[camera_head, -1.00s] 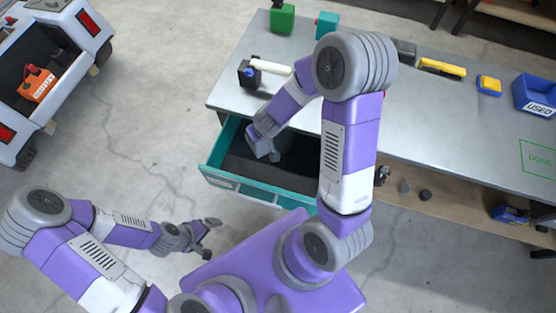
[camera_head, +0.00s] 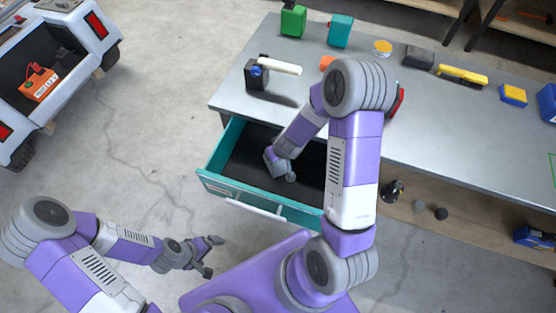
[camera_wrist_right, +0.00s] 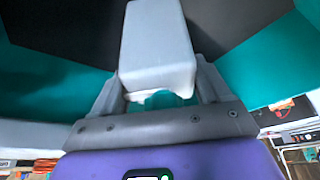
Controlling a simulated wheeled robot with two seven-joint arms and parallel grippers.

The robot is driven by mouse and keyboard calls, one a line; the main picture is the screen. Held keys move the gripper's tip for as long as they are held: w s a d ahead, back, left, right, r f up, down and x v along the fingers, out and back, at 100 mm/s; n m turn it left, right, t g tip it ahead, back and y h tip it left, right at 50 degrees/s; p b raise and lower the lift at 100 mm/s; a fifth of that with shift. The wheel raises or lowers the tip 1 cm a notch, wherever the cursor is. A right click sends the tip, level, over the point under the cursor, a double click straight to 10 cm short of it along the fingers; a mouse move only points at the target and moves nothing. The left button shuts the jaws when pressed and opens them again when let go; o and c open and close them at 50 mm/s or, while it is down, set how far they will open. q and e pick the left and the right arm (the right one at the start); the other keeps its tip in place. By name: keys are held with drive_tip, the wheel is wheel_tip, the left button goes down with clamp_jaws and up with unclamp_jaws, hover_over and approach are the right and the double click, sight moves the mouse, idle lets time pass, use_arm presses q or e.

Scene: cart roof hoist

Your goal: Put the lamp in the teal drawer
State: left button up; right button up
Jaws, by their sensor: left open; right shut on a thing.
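The teal drawer (camera_head: 210,176) is pulled out from under the left end of the bench, with a dark floor inside. My right gripper (camera_head: 287,176) reaches down into it from above. In the right wrist view my right gripper (camera_wrist_right: 160,95) is shut on a pale grey-white, block-shaped thing, apparently the lamp (camera_wrist_right: 157,50). It points toward the dark drawer floor, with teal walls on both sides. The head view hides most of it, and I cannot tell whether it touches the floor. My left gripper (camera_head: 212,256) is open and empty, outside the drawer at its front left.
On the grey bench (camera_head: 240,96) stands a black block with a blue knob and white bar (camera_head: 258,72). Green (camera_head: 293,20) and teal (camera_head: 340,30) containers stand at the back. A white cart (camera_head: 75,20) is at the upper left. The floor left of the drawer is clear.

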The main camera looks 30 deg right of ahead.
drive_tip(key=shift+f+b, duration=0.7)
drive_tip(key=shift+f, duration=0.75)
drive_tip(key=shift+f, duration=0.2)
drive_tip(key=o, duration=1.6)
drive_tip(key=shift+r, duration=0.1)
drive_tip(key=shift+r, duration=0.25)
drive_tip(key=shift+p+v, duration=3.2)
drive_tip(key=shift+v, duration=2.65)
